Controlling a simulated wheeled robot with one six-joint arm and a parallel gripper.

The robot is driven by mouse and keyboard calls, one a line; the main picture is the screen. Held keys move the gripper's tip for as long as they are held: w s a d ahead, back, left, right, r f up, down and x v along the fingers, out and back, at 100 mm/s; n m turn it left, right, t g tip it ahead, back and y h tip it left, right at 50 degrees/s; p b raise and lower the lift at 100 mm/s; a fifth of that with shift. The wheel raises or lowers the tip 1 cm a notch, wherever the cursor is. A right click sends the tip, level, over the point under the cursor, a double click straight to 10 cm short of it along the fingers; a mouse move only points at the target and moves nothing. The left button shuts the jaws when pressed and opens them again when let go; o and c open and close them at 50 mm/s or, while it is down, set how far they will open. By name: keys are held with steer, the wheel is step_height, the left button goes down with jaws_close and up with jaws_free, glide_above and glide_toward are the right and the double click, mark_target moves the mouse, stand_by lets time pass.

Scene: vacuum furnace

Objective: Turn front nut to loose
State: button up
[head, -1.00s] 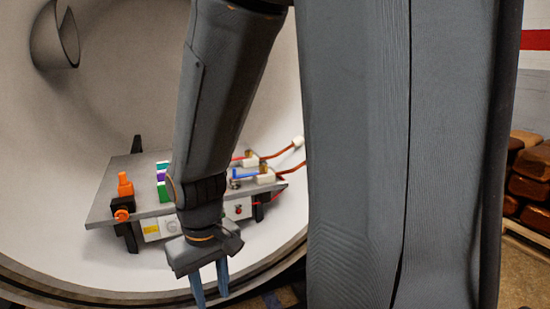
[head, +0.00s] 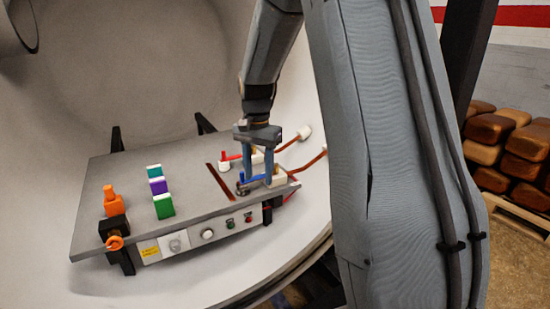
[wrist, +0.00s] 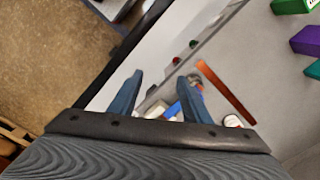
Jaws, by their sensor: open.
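The front nut (head: 242,188), a small metallic round piece with a blue lever (head: 257,179), sits at the front right of the grey plate (head: 190,187) beside a white block (head: 280,179). My gripper (head: 258,182) points down there, open, its two blue fingers spread over the lever area. In the wrist view my gripper (wrist: 157,84) frames part of the white block (wrist: 156,109); the blue lever (wrist: 172,110) and nut (wrist: 195,80) show close to the right finger. I cannot tell whether the fingers touch anything. The nut is partly hidden in the head view.
Behind is a second terminal with a red lever (head: 232,157). Green (head: 164,206) and purple (head: 158,186) blocks and an orange piece (head: 113,202) stand on the plate's left. The round furnace wall (head: 60,130) surrounds it. Copper-coloured rods (head: 300,166) run right.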

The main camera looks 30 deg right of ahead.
steer(key=w+d+r+m, duration=0.1)
steer(key=w+d+m, duration=0.1)
steer(key=w+d, duration=0.1)
steer(key=w+d+r+m+p, duration=0.1)
steer(key=w+d+m, duration=0.1)
steer(key=w+d, duration=0.1)
steer(key=w+d+r+m, duration=0.1)
steer(key=w+d+m, duration=0.1)
steer(key=w+d, duration=0.1)
steer(key=shift+w+d+r+m+p, duration=0.2)
steer(key=shift+d+r+m+p, duration=0.1)
steer(key=shift+d+r+p, duration=0.05)
steer(key=shift+w+d+f, duration=0.1)
steer(key=shift+d+f, duration=0.05)
steer(key=shift+f, duration=0.05)
step_height(320, 180, down, 7)
steer(key=shift+f+p, duration=0.15)
steer(key=shift+p, duration=0.9)
steer(key=shift+c, duration=0.5)
steer(key=c, duration=0.9)
steer(key=shift+c, duration=0.2)
